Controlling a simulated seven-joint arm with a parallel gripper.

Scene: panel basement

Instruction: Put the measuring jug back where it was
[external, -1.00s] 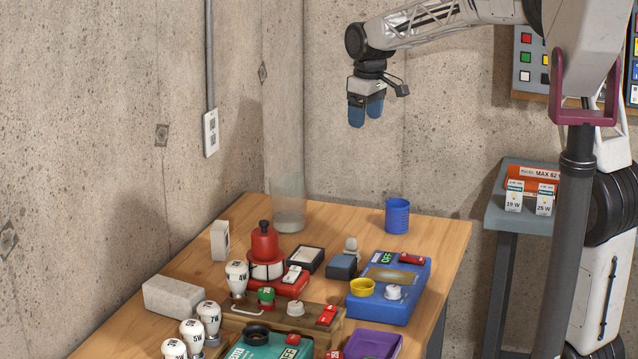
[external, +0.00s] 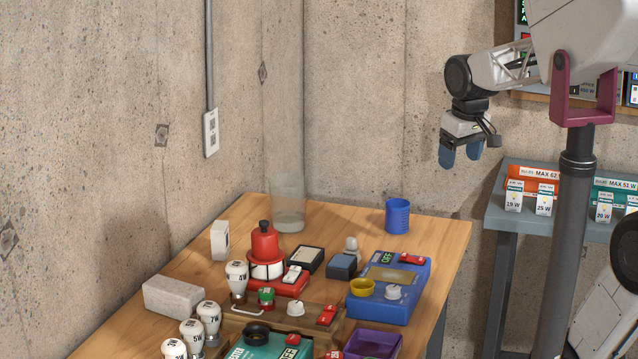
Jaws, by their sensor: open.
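Two vessels stand at the back of the wooden table (external: 345,215); I cannot tell for sure which one is the measuring jug. One is a tall clear vessel (external: 289,205) with a greyish layer at its bottom, at the back corner. The other is a small blue cup (external: 397,217) with ring lines, to its right. Both are upright. My gripper (external: 460,157) is open and empty, with blue fingers pointing down. It hangs high in the air, above and to the right of the blue cup, touching nothing.
Crowding the table's front are a red lantern-like device (external: 265,245), a blue box (external: 390,300) with a yellow dish, several bulbs (external: 237,278), a grey block (external: 174,297) and a purple tray (external: 373,344). A grey side table (external: 493,213) with boxes stands at right. Bare wood lies around the blue cup.

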